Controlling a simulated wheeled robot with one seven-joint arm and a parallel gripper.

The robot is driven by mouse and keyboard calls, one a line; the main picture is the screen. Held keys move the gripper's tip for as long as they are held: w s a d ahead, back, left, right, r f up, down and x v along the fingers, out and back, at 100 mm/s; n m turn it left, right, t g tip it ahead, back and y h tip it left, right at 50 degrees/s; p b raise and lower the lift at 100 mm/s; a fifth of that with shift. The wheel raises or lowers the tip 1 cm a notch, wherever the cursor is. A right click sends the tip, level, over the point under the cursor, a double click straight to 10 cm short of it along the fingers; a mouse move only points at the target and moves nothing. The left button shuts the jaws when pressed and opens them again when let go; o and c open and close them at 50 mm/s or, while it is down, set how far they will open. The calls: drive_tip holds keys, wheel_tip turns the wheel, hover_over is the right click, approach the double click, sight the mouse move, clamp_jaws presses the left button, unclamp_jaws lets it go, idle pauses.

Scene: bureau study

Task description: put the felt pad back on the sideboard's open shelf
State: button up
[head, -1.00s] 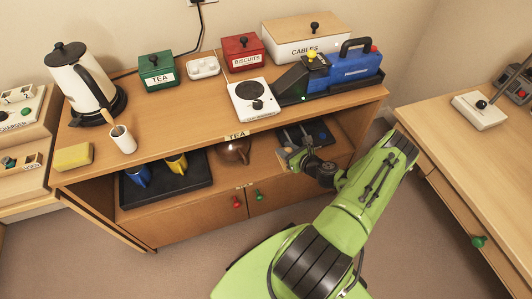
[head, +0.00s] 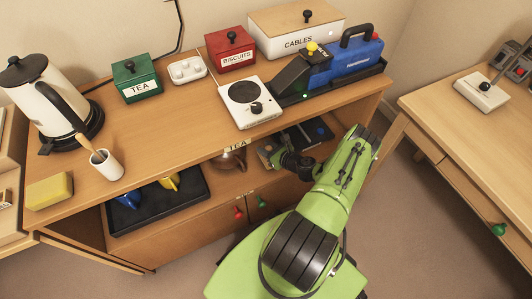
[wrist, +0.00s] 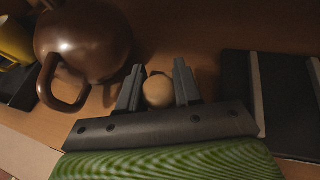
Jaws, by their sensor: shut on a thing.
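My gripper (wrist: 158,88) is shut on a beige rounded thing, apparently the felt pad (wrist: 158,92); only its rounded end shows between the two grey fingers. In the head view my gripper (head: 268,156) is at the front of the open shelf of the sideboard (head: 190,115), below the worktop. The pad is too small there to make out. I cannot tell whether it touches the shelf board. The brown teapot (wrist: 85,40) is close on the left of my gripper, and it also shows in the head view (head: 230,160).
A dark flat tray (wrist: 285,105) lies on the shelf to the right of my gripper. Left of the teapot is a black tray (head: 165,215) with a blue and a yellow mug. The worktop edge overhangs the shelf. Some bare shelf shows beyond my fingers.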

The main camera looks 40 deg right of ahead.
drive_tip(key=shift+f, duration=0.8)
drive_tip(key=shift+r, duration=0.15)
drive_tip(key=o, duration=1)
drive_tip(key=p+v, duration=0.4)
drive_tip(key=v, duration=0.8)
